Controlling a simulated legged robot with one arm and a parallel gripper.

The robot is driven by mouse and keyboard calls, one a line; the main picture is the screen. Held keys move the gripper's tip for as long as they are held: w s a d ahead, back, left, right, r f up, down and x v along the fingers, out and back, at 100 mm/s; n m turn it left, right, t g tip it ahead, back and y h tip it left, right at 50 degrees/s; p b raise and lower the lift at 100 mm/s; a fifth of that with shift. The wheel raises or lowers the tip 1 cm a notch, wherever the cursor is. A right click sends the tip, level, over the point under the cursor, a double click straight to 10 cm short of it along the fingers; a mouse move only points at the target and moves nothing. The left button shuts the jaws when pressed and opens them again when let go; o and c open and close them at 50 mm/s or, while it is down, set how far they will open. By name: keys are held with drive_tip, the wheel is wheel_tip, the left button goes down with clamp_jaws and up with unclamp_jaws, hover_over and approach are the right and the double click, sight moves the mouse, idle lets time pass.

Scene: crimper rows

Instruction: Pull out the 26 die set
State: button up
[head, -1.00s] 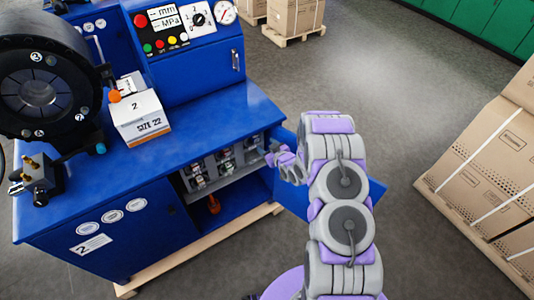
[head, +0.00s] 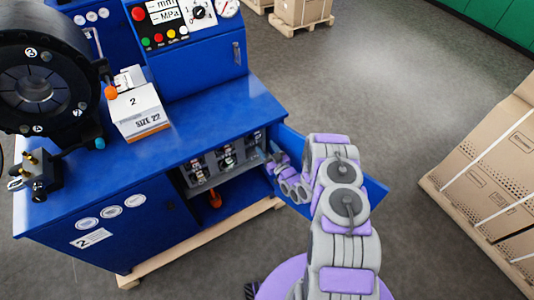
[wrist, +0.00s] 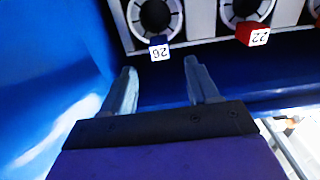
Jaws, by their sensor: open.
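The 26 die set (wrist: 155,17) is a dark ring with a blue tag reading 26, in the wrist view at the top, in a grey rack. My gripper (wrist: 160,80) is open and empty, its two fingers apart below the 26 tag (wrist: 159,50) and not touching it. In the head view my gripper (head: 278,162) is at the right end of the cabinet opening, partly hidden by my arm. Several die sets sit in the rack (head: 225,160) there, too small to read.
Beside the 26 set is a die set with a red 22 tag (wrist: 258,36). The blue cabinet door (head: 375,190) stands open beside my arm. A blue wall (wrist: 50,60) is close on the left in the wrist view. A SIZE 22 box (head: 138,112) stands on the machine top.

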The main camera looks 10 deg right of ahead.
sight(258, 137)
drive_tip(key=w, duration=0.3)
drive_tip(key=shift+b, duration=0.35)
drive_tip(key=w+a, duration=0.2)
drive_tip(key=w, duration=0.1)
drive_tip(key=shift+w+a, duration=0.1)
drive_tip(key=shift+a, duration=0.2)
drive_tip(key=shift+w+b, duration=0.3)
drive_tip(key=shift+w+d, duration=0.3)
drive_tip(key=shift+w, duration=0.4)
drive_tip(key=shift+a, duration=0.4)
drive_tip(key=c, duration=0.3)
drive_tip(key=shift+d, duration=0.25)
drive_tip(key=c, duration=0.6)
drive_tip(key=shift+a, duration=0.1)
clamp_jaws()
drive_tip(key=shift+r, duration=0.1)
